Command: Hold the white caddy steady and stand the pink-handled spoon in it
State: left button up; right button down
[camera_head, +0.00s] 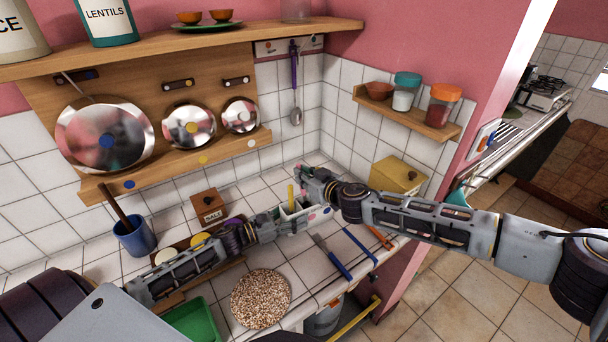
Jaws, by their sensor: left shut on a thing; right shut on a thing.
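The white caddy (298,218) stands on the tiled counter near the corner, partly hidden by my grippers. A yellow handle (290,195) stands upright in it. My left gripper (279,220) is at the caddy's left side, shut on it. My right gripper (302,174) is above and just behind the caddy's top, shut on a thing. A little pink shows by its fingers, in keeping with the pink-handled spoon, mostly hidden by the gripper. I cannot tell whether the spoon's lower end is inside the caddy.
A blue-handled tool (332,257), a blue bar (359,246) and an orange-handled tool (379,236) lie in front of the caddy. A speckled round board (261,298) is nearer. A yellow box (397,176) stands right; a wooden box (208,206) stands left.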

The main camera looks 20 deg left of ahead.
jog(key=shift+f, duration=0.55)
jog(key=c, duration=1.4)
grip_release()
jog(key=shift+r, duration=0.1)
jog(key=shift+s+d, duration=0.1)
jog(key=shift+d, duration=0.1)
jog(key=shift+v, duration=5.85)
jog(key=shift+r, duration=0.1)
pick_arm(q)
jog(key=o, duration=1.3)
